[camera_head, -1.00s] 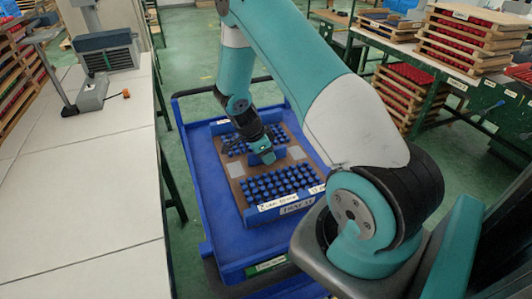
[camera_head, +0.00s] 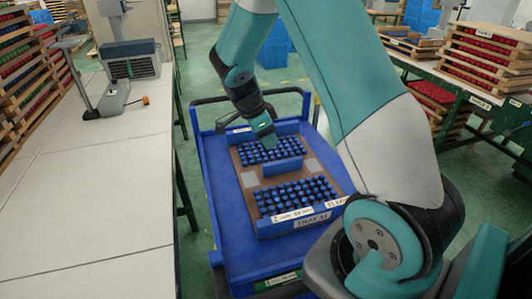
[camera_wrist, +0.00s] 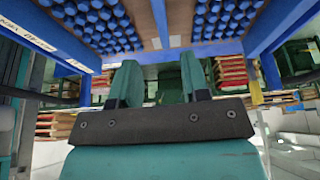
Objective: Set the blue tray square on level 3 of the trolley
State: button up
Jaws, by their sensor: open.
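The blue tray (camera_head: 247,181) lies on the blue top of the trolley (camera_head: 228,228). It has a brown base, two blocks of blue parts, a raised blue bar (camera_head: 283,168) across its middle and labels on its near edge. My gripper (camera_head: 267,137) is over the tray's far end, beyond the bar and apart from it. In the wrist view its two fingers (camera_wrist: 158,82) are spread with nothing between them. The tray's brown base (camera_wrist: 150,42) also shows in that view, beyond the fingertips. The trolley's lower levels are mostly hidden.
A white worktable (camera_head: 95,215) with a grey device (camera_head: 133,62) stands along the left. A green bench (camera_head: 470,95) with stacked wooden trays (camera_head: 485,50) is at the right. Green floor shows behind the trolley.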

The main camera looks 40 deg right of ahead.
jog(key=s+a+r+n+t+y, duration=0.1)
jog(key=s+a+r+n+y, duration=0.15)
jog(key=a+r+n, duration=0.4)
jog(key=s+a+r+n+t+y, duration=0.1)
jog(key=s+a+r+n+y, duration=0.2)
jog(key=a+n, duration=0.65)
jog(key=s+a+r+n+y, duration=0.1)
jog(key=s+a+r+n, duration=0.2)
jog(key=s+a+n, duration=0.3)
jog(key=s+a+r+n+y, duration=0.1)
jog(key=s+a+r+n, duration=0.2)
jog(key=s+a+n, duration=0.4)
jog(key=s+n, duration=0.1)
jog(key=s, duration=0.2)
jog(key=shift+r+y, duration=0.15)
jog(key=shift+y, duration=0.2)
jog(key=shift+d, duration=0.1)
